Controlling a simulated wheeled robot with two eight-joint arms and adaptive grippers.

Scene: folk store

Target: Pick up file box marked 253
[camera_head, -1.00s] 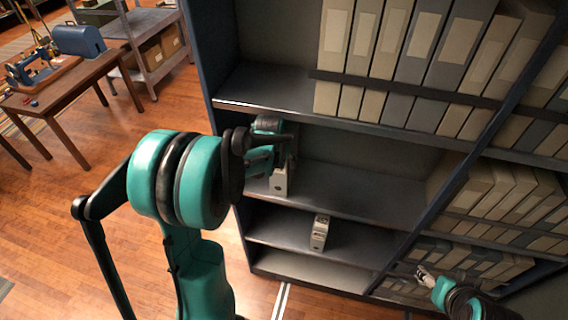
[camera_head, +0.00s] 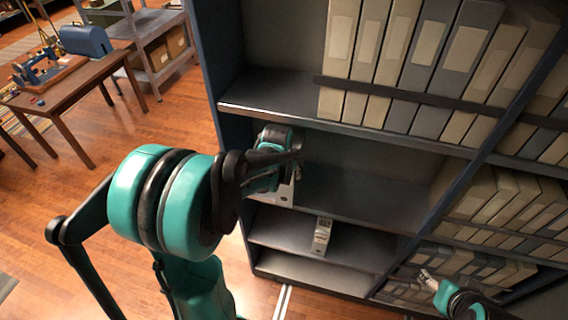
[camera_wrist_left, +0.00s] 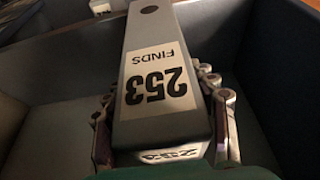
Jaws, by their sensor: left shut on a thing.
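The grey file box (camera_wrist_left: 155,90) with a white label reading "253 FINDS" fills the middle of the left wrist view, its print upside down there. The fingers of my left gripper (camera_wrist_left: 163,125) lie along both its sides, shut on it. In the head view the left gripper (camera_head: 283,168) is at the left end of the bookcase's middle level, and the pale box (camera_head: 285,194) shows partly below it. My arm hides much of it. My right gripper (camera_head: 428,279) is small at the lower right, in front of the lower shelves; its fingers are too small to read.
Another pale file box (camera_head: 321,236) stands alone on the lower shelf (camera_head: 275,228). Rows of file boxes (camera_head: 415,60) fill the top shelf and the right bay. The bookcase's left upright (camera_head: 207,75) is close to my left arm. A wooden table (camera_head: 75,85) stands left; floor between is clear.

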